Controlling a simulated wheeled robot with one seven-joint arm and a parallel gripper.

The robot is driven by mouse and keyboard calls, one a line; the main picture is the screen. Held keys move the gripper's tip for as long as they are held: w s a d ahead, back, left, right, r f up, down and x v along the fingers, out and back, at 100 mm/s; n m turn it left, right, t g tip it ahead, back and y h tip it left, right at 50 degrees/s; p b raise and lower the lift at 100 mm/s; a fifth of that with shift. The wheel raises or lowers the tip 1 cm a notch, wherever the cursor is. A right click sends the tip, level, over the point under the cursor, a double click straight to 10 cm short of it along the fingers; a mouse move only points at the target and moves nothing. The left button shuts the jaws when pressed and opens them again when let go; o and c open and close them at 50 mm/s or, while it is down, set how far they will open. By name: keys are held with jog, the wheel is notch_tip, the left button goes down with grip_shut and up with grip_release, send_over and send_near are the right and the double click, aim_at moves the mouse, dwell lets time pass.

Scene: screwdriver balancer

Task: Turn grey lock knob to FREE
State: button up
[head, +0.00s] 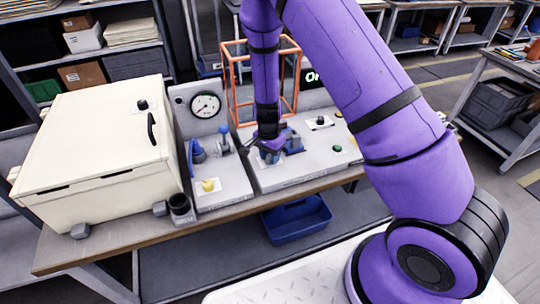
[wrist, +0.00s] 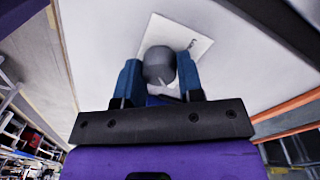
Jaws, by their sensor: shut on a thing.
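The grey lock knob (wrist: 158,60) shows in the wrist view as a round dark-grey cap on a white label plate (wrist: 196,46). A pale pointer-like mark lies at its lower side. My gripper (wrist: 160,69) has its two blue fingers on either side of the knob and is shut on it. Small dark lettering on the plate is partly in view but too small to read. In the head view my gripper (head: 269,154) is down at the light-grey panel (head: 290,174), and it hides the knob there.
A cream lidded box (head: 95,150) stands left on the bench. A blue bin (head: 297,220) sits below.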

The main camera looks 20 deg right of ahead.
aim_at(269, 155)
dwell(0.3)
jog(key=o, duration=0.9)
jog(key=shift+r, duration=0.1)
jog(key=r, duration=1)
jog(key=shift+w+a+r, duration=0.15)
jog(key=shift+w+r, duration=0.1)
jog(key=shift+r, duration=0.05)
